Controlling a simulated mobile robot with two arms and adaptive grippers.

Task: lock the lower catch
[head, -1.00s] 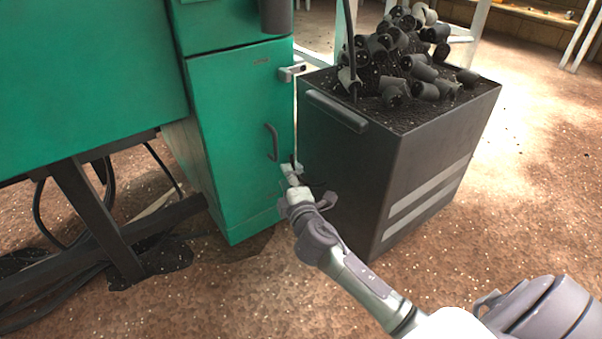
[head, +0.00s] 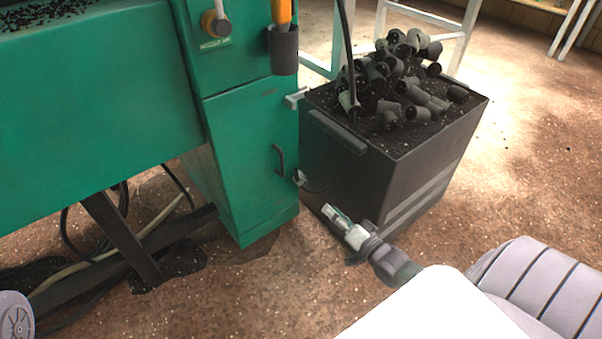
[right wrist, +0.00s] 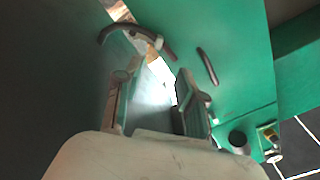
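The green cabinet door (head: 252,150) looks closed, with a dark pull handle (head: 279,160). The lower catch (head: 299,178) is a small pale fitting at the door's right edge, with a dark curved lever reaching right. In the right wrist view the catch (right wrist: 143,37) lies beyond my fingertips, its dark lever curving left. I cannot tell whether it is fastened. The upper catch (head: 295,97) is a pale fitting higher on the same edge. My right gripper (head: 338,216) is below and right of the lower catch, apart from it. Its fingers (right wrist: 150,92) are apart and empty. My left gripper is not visible.
A dark bin (head: 385,150) heaped with grey and black plugs stands close against the cabinet's right side, leaving a narrow gap. A grey holder (head: 284,50) hangs above the door. Cables (head: 65,230) and a frame lie at left. Floor in front is open.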

